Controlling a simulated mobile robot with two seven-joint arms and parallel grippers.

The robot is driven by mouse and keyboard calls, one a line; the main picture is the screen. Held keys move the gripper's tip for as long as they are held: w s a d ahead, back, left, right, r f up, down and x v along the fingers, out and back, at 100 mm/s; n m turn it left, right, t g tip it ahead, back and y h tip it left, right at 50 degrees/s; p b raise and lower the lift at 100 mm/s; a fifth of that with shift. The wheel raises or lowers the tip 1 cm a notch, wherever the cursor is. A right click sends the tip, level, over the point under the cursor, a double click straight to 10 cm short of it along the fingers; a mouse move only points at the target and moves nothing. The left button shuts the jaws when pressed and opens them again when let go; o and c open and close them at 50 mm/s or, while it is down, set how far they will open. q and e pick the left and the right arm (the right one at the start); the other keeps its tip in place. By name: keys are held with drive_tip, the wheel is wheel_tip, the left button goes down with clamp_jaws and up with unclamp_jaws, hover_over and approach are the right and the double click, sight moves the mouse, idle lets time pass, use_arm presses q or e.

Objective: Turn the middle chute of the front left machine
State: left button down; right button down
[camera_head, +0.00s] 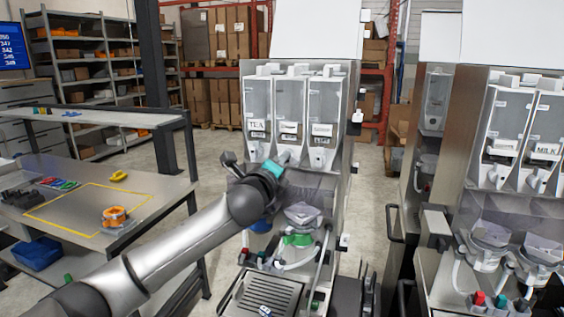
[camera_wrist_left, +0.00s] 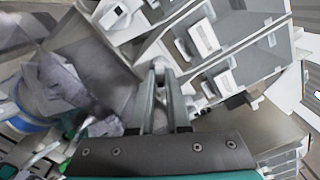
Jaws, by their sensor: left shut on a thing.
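The front left machine (camera_head: 335,185) holds three clear canisters side by side, the left one labelled TEA (camera_head: 257,125). The middle canister (camera_head: 290,95) has its chute at its lower front, mostly hidden by my left gripper (camera_head: 284,158) in the head view. In the left wrist view, the two fingers of my left gripper (camera_wrist_left: 159,72) are shut on the middle chute (camera_wrist_left: 159,62), whose small pale end shows between the tips. The right canister's chute (camera_head: 317,157) and the left one's chute (camera_head: 256,150) are free. My right gripper is not in view.
Mixing bowls (camera_head: 303,214) and hoses sit below the canisters, above a drip tray (camera_head: 264,296). Another machine (camera_head: 505,180) stands close on the right. A workbench (camera_head: 150,190) with an orange item (camera_head: 115,216) is on the left. Open floor lies behind it.

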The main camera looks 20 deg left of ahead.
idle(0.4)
use_arm(q)
drive_tip(key=n+p, duration=0.7)
drive_tip(key=n, duration=1.6)
drive_tip(key=shift+n+p, duration=0.3)
drive_tip(key=shift+p, duration=0.1)
idle(0.3)
drive_tip(key=c, duration=0.9)
unclamp_jaws()
drive_tip(key=s, duration=0.5)
drive_tip(key=s+b, duration=0.1)
drive_tip(key=s, duration=0.9)
drive_tip(key=shift+s+a+b, duration=0.15)
drive_tip(key=shift+a+b, duration=0.1)
drive_tip(key=shift+b, duration=0.15)
